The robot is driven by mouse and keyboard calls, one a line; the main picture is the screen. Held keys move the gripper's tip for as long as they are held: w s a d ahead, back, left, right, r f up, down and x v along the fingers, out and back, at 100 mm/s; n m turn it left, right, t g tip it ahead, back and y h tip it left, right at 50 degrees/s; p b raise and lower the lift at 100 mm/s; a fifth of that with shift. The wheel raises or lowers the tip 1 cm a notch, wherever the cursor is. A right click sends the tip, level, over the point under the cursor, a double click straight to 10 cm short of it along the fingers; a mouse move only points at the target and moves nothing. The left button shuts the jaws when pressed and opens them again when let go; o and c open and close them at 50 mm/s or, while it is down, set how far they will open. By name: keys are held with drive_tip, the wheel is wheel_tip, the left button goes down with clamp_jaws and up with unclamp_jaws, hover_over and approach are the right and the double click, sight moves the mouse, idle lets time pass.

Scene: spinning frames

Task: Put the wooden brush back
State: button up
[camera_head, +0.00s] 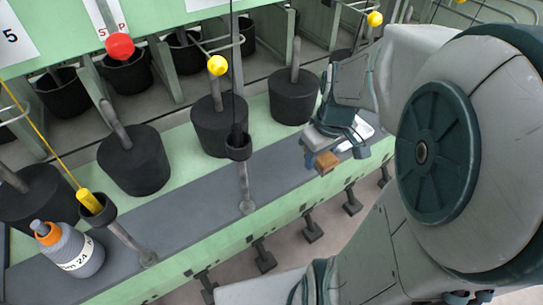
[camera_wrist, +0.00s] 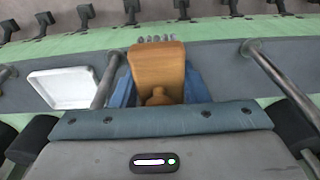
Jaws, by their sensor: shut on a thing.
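The wooden brush (camera_head: 326,161) is light brown and sits in the jaws of my gripper (camera_head: 335,155), above the grey strip of the machine. In the wrist view the brush (camera_wrist: 157,62) stands out between the blue fingers of my gripper (camera_wrist: 160,88), which are shut on it. In the head view the tray (camera_head: 363,130) is partly hidden behind my gripper.
A grey bottle with an orange cap (camera_head: 68,250) stands on the strip at left. Metal posts with black cups (camera_head: 238,147) rise from the strip. Several black cans (camera_head: 133,160) line the back. The strip (camera_head: 195,215) is bare between posts.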

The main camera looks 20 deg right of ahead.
drive_tip(key=b, duration=0.2)
hover_over(276, 170)
drive_tip(key=f, duration=0.7)
drive_tip(key=shift+d, duration=0.25)
drive_tip(key=shift+f+b, duration=0.7)
drive_tip(key=shift+f, duration=1.25)
drive_tip(key=shift+f, duration=0.3)
drive_tip(key=o, duration=1)
drive_tip(key=shift+s+d, duration=0.1)
drive_tip(key=shift+s+a+f, duration=0.1)
drive_tip(key=shift+a, duration=0.1)
